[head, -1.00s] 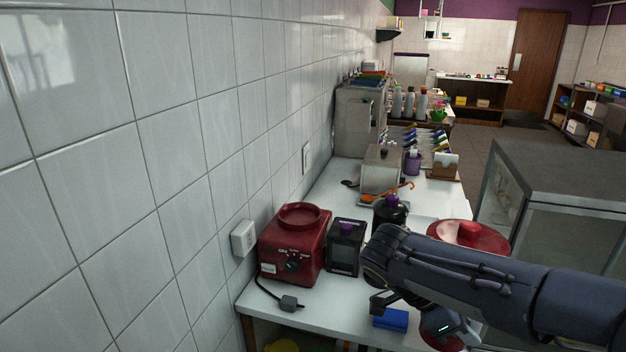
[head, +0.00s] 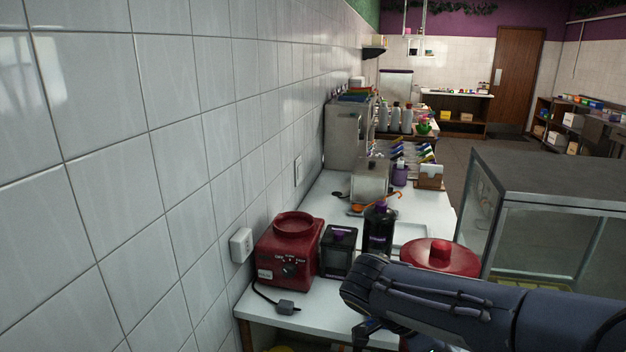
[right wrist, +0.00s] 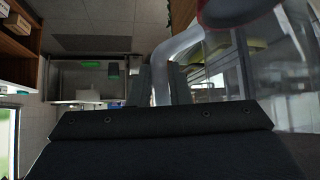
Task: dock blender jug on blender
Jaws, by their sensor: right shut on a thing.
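The red blender base (head: 268,262) stands near the left wall on the white counter, its round red collar on top empty. The blender jug's red lid (head: 425,261) shows in the head view behind my right arm, right of the base; most of the jug is hidden by the arm. In the right wrist view the jug's clear wall (right wrist: 285,60) and pale curved handle (right wrist: 178,45) show, with a red part at the top. My right gripper (right wrist: 161,88) is shut on the handle. The jug is apart from the base. My left gripper is not in view.
A dark container (head: 338,258) stands just right of the base, and a black bottle (head: 378,235) behind it. A black plug (head: 285,307) lies at the counter's front. A glass display case (head: 550,190) stands at the right. The tiled wall closes the left side.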

